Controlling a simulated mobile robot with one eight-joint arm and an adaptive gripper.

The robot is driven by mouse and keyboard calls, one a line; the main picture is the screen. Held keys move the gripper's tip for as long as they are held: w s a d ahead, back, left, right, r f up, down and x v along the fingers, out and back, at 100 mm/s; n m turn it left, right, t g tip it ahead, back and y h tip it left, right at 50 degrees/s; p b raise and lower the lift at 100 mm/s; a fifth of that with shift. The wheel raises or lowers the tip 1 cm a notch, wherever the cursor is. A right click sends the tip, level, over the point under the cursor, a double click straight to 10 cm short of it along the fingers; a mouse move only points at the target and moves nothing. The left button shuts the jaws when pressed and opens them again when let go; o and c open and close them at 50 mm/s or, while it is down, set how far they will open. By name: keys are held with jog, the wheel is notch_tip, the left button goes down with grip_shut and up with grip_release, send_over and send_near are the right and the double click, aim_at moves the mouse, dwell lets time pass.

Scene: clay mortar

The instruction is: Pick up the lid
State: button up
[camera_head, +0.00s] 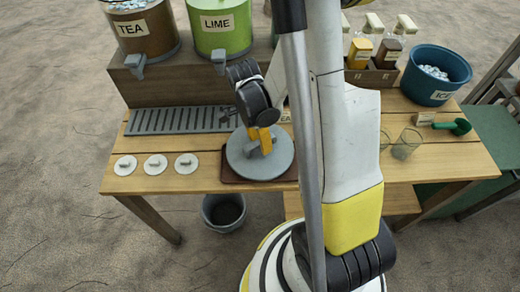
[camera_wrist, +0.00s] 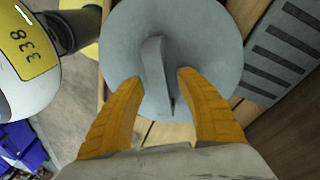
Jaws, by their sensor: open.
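The lid (camera_head: 279,164) is a large grey disc lying on a dark brown tray (camera_head: 229,178) at the table's front edge. It also fills the upper middle of the wrist view (camera_wrist: 207,40), with an upright grey fin-like handle (camera_wrist: 153,68) across it. My gripper (camera_head: 262,142) has yellow fingers and is over the lid. In the wrist view the fingers (camera_wrist: 155,82) are open, one on each side of the handle. I cannot tell if they touch it. What lies under the lid is hidden.
Three small white knobbed lids (camera_head: 155,164) lie to the left. A grey drip grate (camera_head: 180,120) is behind, below the tea (camera_head: 150,38) and lime (camera_head: 220,40) dispensers. Glasses (camera_head: 406,145), a green scoop (camera_head: 452,126) and a blue ice bucket (camera_head: 425,90) stand right.

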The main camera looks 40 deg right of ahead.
grip_shut()
jog(key=shift+r, duration=0.1)
dwell(0.3)
